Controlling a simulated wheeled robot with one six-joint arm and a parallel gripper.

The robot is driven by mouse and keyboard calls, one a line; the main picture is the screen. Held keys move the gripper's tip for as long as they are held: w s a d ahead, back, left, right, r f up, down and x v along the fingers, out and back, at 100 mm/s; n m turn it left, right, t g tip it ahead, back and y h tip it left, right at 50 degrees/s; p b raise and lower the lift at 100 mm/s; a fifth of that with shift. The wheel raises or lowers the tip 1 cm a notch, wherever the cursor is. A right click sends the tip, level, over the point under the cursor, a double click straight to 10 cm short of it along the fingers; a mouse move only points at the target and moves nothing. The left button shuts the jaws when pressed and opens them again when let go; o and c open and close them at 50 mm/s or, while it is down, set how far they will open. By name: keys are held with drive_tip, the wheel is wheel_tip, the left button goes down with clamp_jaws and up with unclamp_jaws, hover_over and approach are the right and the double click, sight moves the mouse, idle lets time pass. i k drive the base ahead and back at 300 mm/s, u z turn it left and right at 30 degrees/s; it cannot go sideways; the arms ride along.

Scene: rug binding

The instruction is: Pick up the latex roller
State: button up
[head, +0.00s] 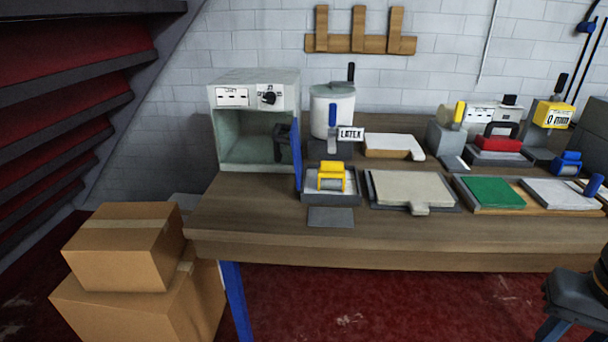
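A small roller with a yellow frame (331,170) sits in a shallow grey tray (349,199) on the wooden workbench. It is just below a white sign reading LATEX (351,134), which stands by a white pot with a blue lever (332,117). The yellow roller looks like the latex roller, though no label shows on it. A second, blue roller-like tool (567,163) is farther right on the bench.
An open grey box oven (252,93) with a blue-edged door stands left of the tray. A flat beige board (412,187) lies to its right. A grey plate (331,217) lies in front.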

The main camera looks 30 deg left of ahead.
sight(332, 176)
drive_tip(key=u, duration=0.7)
drive_tip(key=i, duration=0.6)
drive_tip(key=u, duration=0.75)
